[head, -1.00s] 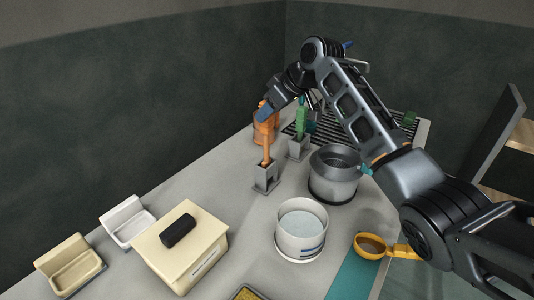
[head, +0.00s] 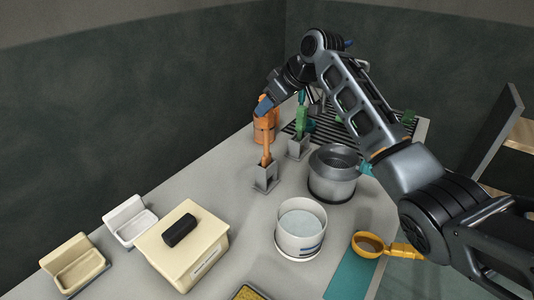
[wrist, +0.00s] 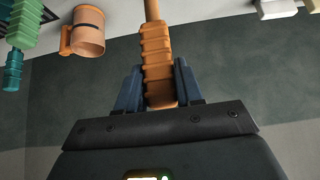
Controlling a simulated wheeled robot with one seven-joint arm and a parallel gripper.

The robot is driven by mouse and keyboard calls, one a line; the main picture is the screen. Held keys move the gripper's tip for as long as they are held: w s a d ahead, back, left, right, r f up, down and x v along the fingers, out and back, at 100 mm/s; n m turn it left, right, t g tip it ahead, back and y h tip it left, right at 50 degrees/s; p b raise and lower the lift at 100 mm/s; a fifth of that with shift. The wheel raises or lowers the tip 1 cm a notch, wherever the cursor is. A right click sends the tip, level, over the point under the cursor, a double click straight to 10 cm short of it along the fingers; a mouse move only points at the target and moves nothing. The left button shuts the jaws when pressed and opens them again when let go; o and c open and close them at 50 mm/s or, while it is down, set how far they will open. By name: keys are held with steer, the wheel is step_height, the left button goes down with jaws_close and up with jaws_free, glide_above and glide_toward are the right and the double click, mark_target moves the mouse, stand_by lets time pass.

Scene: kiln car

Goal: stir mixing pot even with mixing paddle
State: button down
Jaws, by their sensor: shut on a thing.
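My gripper (head: 264,105) is shut on the ribbed orange handle of a tool, which I take to be the mixing paddle (head: 266,152). In the wrist view the handle (wrist: 157,62) sits between the two blue fingers. The paddle is upright and its lower end is in or right at a grey holder (head: 266,178), which hides that end. A dark grey pot (head: 332,188) stands to the right, and a white pot (head: 301,245) with pale blue liquid stands nearer. I cannot tell which is the mixing pot.
A green-handled tool (head: 302,122) stands in a second grey holder (head: 298,148). An orange mug (head: 259,133) is close behind the paddle. A cream box (head: 182,250) with a black block (head: 179,230) is front left. A yellow ladle (head: 368,246) lies front right.

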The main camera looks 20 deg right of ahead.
steer(key=shift+r, duration=0.15)
stand_by(0.5)
steer(key=shift+r+p, duration=0.6)
steer(key=shift+r, duration=1.2)
steer(key=shift+r, duration=1.55)
